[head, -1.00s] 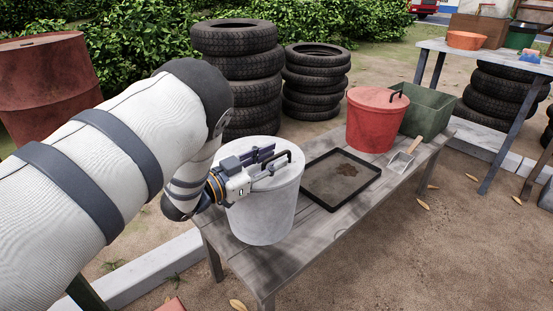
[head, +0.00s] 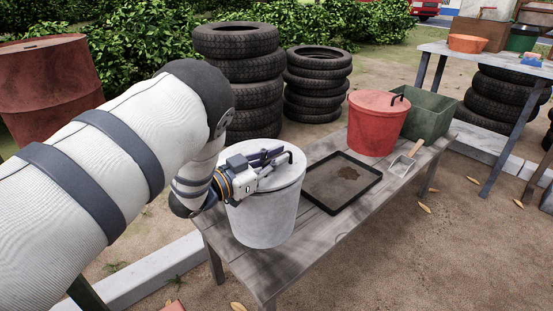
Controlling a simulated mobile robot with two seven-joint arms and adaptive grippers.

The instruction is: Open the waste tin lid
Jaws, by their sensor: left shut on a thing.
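A light grey tin (head: 266,220) stands upright at the near left end of the wooden bench. Its grey lid (head: 290,177) sits on top, with a black bar handle (head: 289,153). My left gripper (head: 279,157) lies low over the lid, shut on the handle; its fingers hide part of it. A red tin (head: 371,132) with a red lid (head: 377,101) and its own black handle stands farther back on the bench. Which tin is the waste tin is not marked. My right gripper is not in view.
A black-rimmed tray (head: 319,199) with a dark stain lies right of the grey tin. A scoop (head: 403,162) and a green bin (head: 428,115) are farther along the wooden bench (head: 240,257). Stacked tyres (head: 253,92) stand behind.

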